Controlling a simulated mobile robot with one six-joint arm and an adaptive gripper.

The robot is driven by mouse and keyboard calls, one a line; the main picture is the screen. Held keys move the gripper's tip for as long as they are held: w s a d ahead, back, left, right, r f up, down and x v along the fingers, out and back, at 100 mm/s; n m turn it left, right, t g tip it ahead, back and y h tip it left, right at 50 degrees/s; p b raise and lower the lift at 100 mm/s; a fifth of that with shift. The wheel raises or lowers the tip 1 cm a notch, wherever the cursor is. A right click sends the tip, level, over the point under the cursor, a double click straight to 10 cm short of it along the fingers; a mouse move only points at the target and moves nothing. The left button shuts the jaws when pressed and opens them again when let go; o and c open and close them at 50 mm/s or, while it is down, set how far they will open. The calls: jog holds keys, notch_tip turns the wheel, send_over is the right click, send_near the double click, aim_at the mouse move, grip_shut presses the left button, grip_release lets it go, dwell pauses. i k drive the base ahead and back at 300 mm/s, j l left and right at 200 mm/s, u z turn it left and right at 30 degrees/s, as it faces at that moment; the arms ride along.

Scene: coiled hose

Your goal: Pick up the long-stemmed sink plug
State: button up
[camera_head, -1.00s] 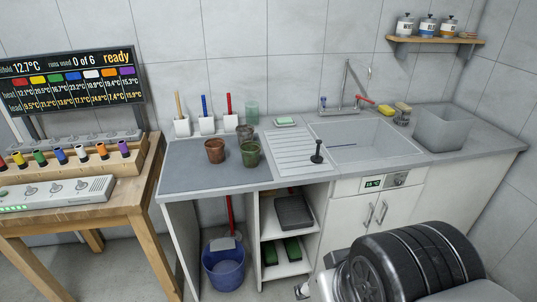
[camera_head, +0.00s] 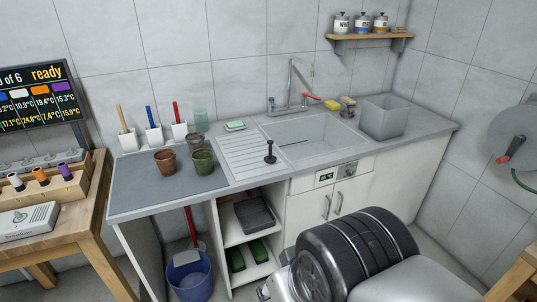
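The long-stemmed sink plug (camera_head: 270,152) is black, with a wide base and an upright stem topped by a small knob. It stands on the ribbed drainboard (camera_head: 243,146), near its right edge beside the sink basin (camera_head: 318,139). The basin looks empty apart from a thin dark blue line at its left. A large black and grey rounded part at the lower right looks like my own arm. My gripper's fingers cannot be made out.
Brown and green pots (camera_head: 203,162) stand left of the drainboard. A green soap bar in a dish (camera_head: 234,126) lies behind it. The faucet (camera_head: 291,88) rises behind the basin. A grey bin (camera_head: 383,117) stands right. A hose reel (camera_head: 515,138) hangs on the right wall.

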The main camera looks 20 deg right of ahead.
aim_at(270, 159)
jog(key=i+l+z, duration=0.15)
jog(key=i+z, duration=0.15)
jog(key=i, duration=0.6)
jog(key=i+z, duration=0.3)
jog(key=i, duration=0.65)
